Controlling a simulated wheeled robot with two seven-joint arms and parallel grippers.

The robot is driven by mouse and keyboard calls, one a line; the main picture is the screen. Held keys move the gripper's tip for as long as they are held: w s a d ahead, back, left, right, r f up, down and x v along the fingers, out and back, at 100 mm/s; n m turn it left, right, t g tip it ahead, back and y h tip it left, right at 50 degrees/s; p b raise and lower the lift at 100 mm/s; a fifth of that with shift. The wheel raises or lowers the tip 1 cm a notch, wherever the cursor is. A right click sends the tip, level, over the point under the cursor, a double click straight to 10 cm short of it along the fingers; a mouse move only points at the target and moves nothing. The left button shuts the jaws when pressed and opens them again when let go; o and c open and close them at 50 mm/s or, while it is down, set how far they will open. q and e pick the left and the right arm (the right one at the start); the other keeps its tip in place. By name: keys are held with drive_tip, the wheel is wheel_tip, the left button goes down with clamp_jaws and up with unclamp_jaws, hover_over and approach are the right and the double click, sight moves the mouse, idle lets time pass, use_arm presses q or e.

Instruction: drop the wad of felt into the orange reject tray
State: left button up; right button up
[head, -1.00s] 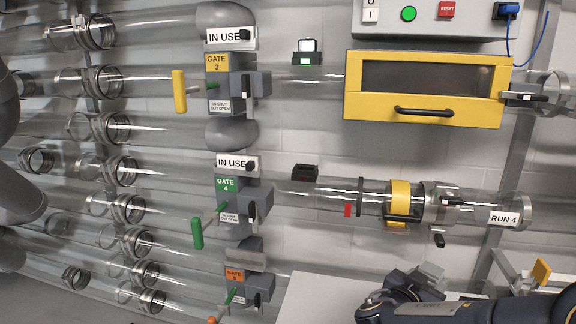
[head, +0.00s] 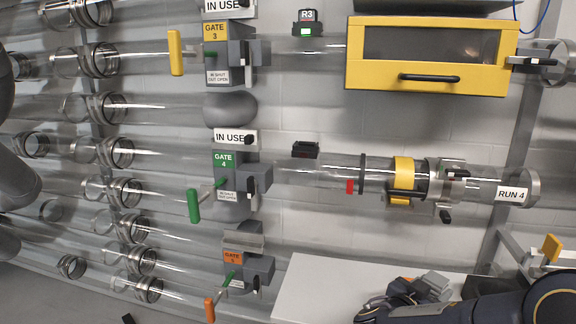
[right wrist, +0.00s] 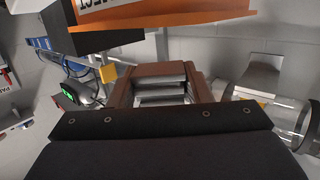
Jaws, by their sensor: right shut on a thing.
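My right gripper (head: 420,286) is low in the head view, right of centre, in front of the pale table. In the right wrist view its brown and silver jaws (right wrist: 165,88) show beyond a dark plate. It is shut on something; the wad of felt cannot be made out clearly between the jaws. The orange tray (right wrist: 190,21), with a white label on its front, crosses the top of the right wrist view, apart from the jaws. The tray is not clearly seen in the head view. My left gripper is out of view.
The pale table top (head: 340,285) is bare left of my right gripper. Clear tubes with green (head: 194,204), yellow and orange gate handles fill the wall. A yellow-framed box (head: 430,85) hangs above the RUN 4 tube (head: 480,187).

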drive_tip(key=o, duration=1)
drive_tip(key=shift+o, duration=0.2)
drive_tip(key=v, duration=0.7)
drive_tip(key=shift+s+a, duration=0.25)
drive_tip(key=shift+a, duration=0.1)
